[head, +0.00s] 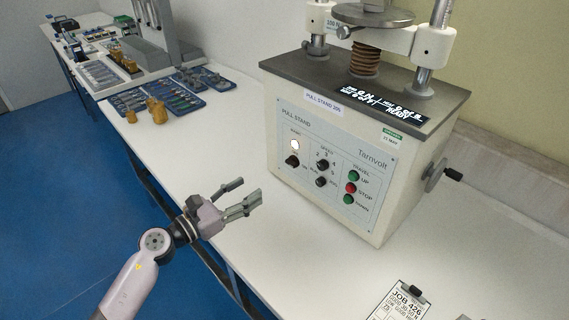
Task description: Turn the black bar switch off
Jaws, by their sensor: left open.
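The pull stand (340,150) is a cream box with a dark top plate, standing on the white bench. Its front panel has a lit white lamp (295,144) at the upper left. Below the lamp is a black bar switch (292,161); its exact setting is too small to read. My left gripper (252,192) is open and empty. It is in front of the panel, to the lower left of the black bar switch and apart from it, with its fingers pointing right. My right gripper is not in view.
Black speed knobs (322,165) and green and red travel buttons (351,188) sit right of the switch. A crank handle (440,174) sticks out at the right side. A clipboard (402,300) lies in front. Tool trays (178,92) and brass weights (157,110) stand at the back left.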

